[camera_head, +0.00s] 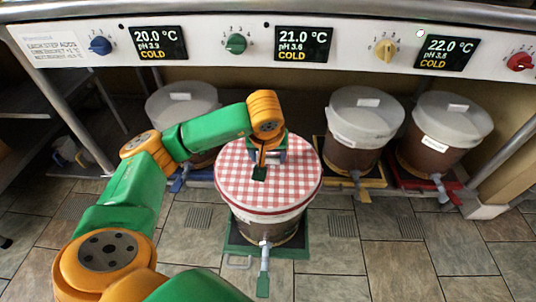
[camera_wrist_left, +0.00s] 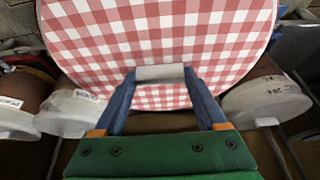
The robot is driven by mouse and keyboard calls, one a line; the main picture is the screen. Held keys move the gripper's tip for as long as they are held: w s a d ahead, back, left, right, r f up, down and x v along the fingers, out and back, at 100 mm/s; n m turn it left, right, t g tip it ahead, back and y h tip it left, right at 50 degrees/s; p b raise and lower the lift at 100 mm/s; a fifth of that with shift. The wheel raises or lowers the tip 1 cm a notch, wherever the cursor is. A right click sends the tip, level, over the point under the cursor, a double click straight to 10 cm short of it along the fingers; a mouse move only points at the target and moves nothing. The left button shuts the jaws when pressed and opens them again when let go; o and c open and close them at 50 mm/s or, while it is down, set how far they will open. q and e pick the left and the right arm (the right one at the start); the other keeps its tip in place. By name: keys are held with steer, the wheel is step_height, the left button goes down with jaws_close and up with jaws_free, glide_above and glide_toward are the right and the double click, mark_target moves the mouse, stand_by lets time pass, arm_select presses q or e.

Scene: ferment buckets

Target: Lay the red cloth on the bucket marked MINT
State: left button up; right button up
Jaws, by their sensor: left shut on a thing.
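The red-and-white checked cloth (camera_head: 285,187) lies over the top of the front bucket (camera_head: 262,229), which stands on a green base. The cloth covers the whole top and its edge hangs a little over the rim. It fills the top of the left wrist view (camera_wrist_left: 160,35). My left gripper (camera_head: 264,155) is over the cloth. In the left wrist view its two blue fingers are shut on a light grey bar (camera_wrist_left: 160,72) at the cloth. I cannot read MINT on any bucket. My right gripper is not in view.
Behind stand a left bucket (camera_head: 182,103), partly hidden by my arm, a bucket on a yellow base (camera_head: 357,130) and one on a red base (camera_head: 440,134), with pale covers. A panel (camera_head: 208,46) with knobs and displays runs above. Tiled floor (camera_head: 400,260) is clear at front right.

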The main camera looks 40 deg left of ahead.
arm_select(q)
steer(key=shift+f, duration=0.15)
steer(key=shift+f+b, duration=0.35)
steer(key=shift+b, duration=0.1)
steer(key=shift+f+b, duration=0.3)
stand_by(1.1)
steer(key=o, duration=1.3)
step_height(320, 180, up, 7)
steer(key=p, duration=0.6)
steer(key=shift+r, duration=0.1)
